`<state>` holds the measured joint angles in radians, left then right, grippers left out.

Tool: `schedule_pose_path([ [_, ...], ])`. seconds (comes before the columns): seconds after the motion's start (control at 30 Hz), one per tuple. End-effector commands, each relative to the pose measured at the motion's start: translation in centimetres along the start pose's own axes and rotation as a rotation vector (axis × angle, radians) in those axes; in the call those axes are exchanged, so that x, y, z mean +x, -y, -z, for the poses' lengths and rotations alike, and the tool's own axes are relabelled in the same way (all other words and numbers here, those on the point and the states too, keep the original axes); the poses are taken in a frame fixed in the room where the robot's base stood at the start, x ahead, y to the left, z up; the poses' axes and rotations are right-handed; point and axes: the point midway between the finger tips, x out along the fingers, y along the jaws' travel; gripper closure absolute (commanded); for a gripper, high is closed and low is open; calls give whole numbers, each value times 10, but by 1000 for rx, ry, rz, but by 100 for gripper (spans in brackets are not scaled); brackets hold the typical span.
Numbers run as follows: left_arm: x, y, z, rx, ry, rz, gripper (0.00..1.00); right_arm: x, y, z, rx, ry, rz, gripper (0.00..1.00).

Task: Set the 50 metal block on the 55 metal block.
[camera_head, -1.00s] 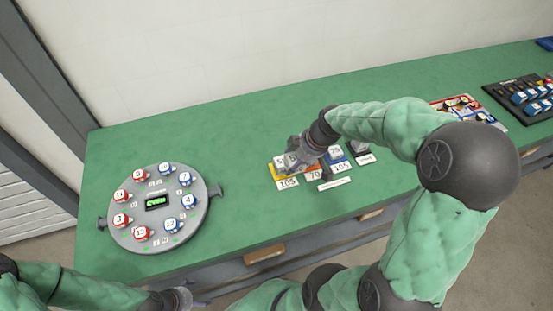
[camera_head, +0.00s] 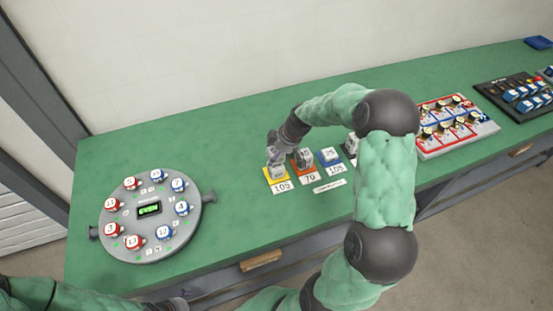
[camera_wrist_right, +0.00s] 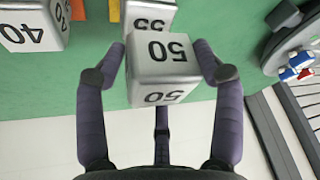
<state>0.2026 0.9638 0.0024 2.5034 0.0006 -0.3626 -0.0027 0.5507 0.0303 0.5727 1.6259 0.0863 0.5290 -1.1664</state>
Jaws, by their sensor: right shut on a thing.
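The 50 metal block (camera_wrist_right: 163,72) is a silver cube between the two fingers of my right gripper (camera_wrist_right: 163,66), which is shut on it. The 55 metal block (camera_wrist_right: 150,14) is partly hidden behind the 50 block in the right wrist view; I cannot tell whether the two touch. In the head view, my right gripper (camera_head: 278,156) is over the yellow mat (camera_head: 281,187) labelled 105, where a silver block (camera_head: 278,173) shows below the fingers. My left gripper (camera_head: 178,303) is at the bottom edge of the head view, its fingers not clear.
The 40 block (camera_wrist_right: 33,22) stands on the orange mat (camera_head: 309,168) labelled 70. Another block (camera_head: 329,155) is on the blue mat (camera_head: 342,161). A round grey panel (camera_head: 150,243) with numbered knobs lies left. Green table is clear between the panel and mats.

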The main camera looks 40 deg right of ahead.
Motion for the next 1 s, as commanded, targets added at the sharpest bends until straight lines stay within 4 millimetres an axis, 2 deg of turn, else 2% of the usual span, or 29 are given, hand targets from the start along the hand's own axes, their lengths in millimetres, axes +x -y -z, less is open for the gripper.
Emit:
schedule_pose_path([
  [0.1, 5, 2, 0, 0, 0, 0, 12, 18, 1, -8, 1, 2, 3, 82],
  [0.2, 8, 3, 0, 0, 0, 0, 12, 27, 1, -12, 2, 1, 2, 82],
  [0.6, 11, 4, 0, 0, 0, 0, 12, 30, 1, -13, 1, 0, 0, 82],
  [0.63, 10, 4, 0, 0, 0, 0, 12, 30, 2, -13, 1, 1, 2, 26],
  [0.7, 10, 4, 0, 0, 0, 0, 12, 30, 2, -13, 1, 1, 2, 8],
  [1.0, 10, 3, 0, 0, 0, 0, 12, 30, 2, -13, 1, 1, 2, 8],
])
